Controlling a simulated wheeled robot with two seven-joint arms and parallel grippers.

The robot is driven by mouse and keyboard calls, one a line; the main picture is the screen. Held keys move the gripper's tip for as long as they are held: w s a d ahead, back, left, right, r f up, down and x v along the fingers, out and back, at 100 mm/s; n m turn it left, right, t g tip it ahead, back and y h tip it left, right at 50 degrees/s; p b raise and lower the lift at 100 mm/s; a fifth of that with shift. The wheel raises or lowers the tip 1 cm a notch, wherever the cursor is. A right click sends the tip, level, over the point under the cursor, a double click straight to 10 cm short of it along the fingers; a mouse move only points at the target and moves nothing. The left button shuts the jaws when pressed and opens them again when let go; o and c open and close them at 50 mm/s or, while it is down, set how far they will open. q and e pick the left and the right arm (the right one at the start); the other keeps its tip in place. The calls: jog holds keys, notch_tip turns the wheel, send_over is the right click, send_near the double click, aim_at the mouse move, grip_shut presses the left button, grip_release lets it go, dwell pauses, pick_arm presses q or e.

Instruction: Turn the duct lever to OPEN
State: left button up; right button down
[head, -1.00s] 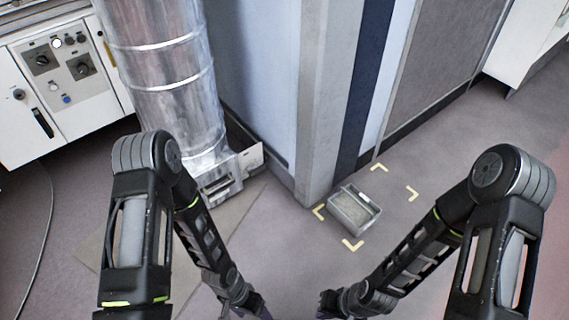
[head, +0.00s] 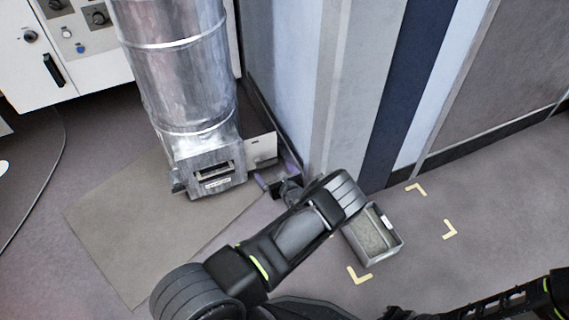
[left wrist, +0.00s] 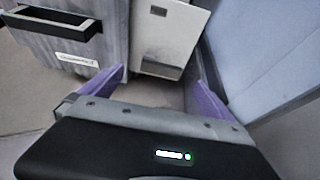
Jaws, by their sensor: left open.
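The silver duct (head: 185,75) stands upright and ends in a metal box (head: 208,170) with a dark slot and a small label. A pale flat plate (head: 262,147) sticks out from the box's right side; the plate also shows in the left wrist view (left wrist: 172,30), with a grey strip low on it. I cannot make out a lever or an OPEN mark for certain. My left gripper (head: 276,173) is open and empty, low beside the plate. In the left wrist view its purple fingers (left wrist: 160,80) are spread in front of the plate, apart from it. My right gripper's fingers are not visible.
A grey bin (head: 372,238) stands on the floor among yellow corner marks (head: 450,230), partly behind my left arm. A wall column (head: 345,90) rises close to the right of the duct. A control cabinet (head: 60,50) is at the left. A floor mat (head: 130,225) lies in front.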

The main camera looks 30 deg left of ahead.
aim_at(267, 161)
pick_arm(q)
jog(key=shift+w+d+r, duration=0.1)
jog(key=shift+w+r, duration=0.05)
jog(key=shift+w, duration=0.1)
jog(key=b+x, duration=0.3)
jog(key=x, duration=0.3)
jog(key=shift+w+a+f+b, duration=0.2)
jog(key=shift+a+f+b, duration=0.05)
jog(key=shift+f+b, duration=0.1)
jog(key=shift+w+a, duration=0.3)
jog(key=shift+a, duration=0.15)
